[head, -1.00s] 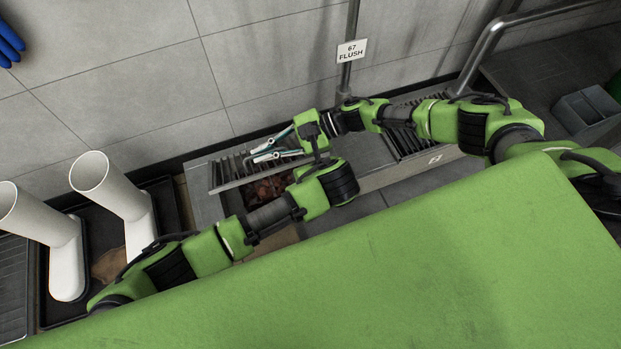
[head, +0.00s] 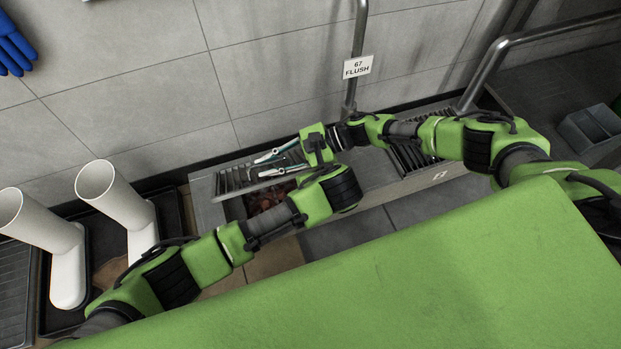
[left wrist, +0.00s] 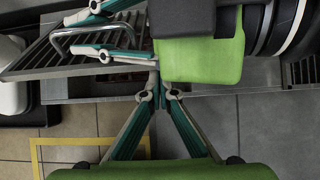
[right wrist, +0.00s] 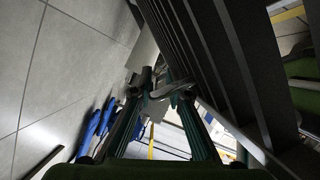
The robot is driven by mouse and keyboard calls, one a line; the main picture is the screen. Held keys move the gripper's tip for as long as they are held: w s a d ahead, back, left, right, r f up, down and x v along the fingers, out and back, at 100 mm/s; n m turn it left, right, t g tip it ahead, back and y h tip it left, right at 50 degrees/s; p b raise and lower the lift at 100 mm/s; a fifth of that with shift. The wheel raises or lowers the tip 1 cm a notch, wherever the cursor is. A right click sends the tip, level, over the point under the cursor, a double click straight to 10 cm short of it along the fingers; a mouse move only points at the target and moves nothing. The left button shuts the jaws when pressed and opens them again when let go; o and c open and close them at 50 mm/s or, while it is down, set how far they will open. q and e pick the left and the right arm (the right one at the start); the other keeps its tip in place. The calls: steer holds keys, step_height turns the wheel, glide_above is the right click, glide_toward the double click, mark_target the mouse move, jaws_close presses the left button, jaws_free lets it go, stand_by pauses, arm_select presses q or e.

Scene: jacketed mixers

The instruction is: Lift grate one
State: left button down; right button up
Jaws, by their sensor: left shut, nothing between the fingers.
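Grate one (head: 230,182) is a dark slatted grate over the left end of the grey floor channel. Its front edge appears raised, with reddish matter (head: 268,198) visible in the opening below. My right gripper (head: 261,166) is at the grate with its fingertips apart. In the left wrist view, the right gripper (left wrist: 78,36) has its fingers on either side of the grate's loop handle (left wrist: 60,44). The right wrist view shows its fingertips (right wrist: 165,84) beside the slats. My left gripper (left wrist: 158,90) is shut and empty in front of the channel, hidden in the head view.
A second grate (head: 408,158) lies in the channel to the right. A pipe with a "67 FLUSH" sign (head: 358,67) rises behind. White boots (head: 120,205) stand on a black tray at left. A grey bin (head: 592,128) is far right.

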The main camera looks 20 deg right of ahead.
steer(key=shift+s+f, duration=0.25)
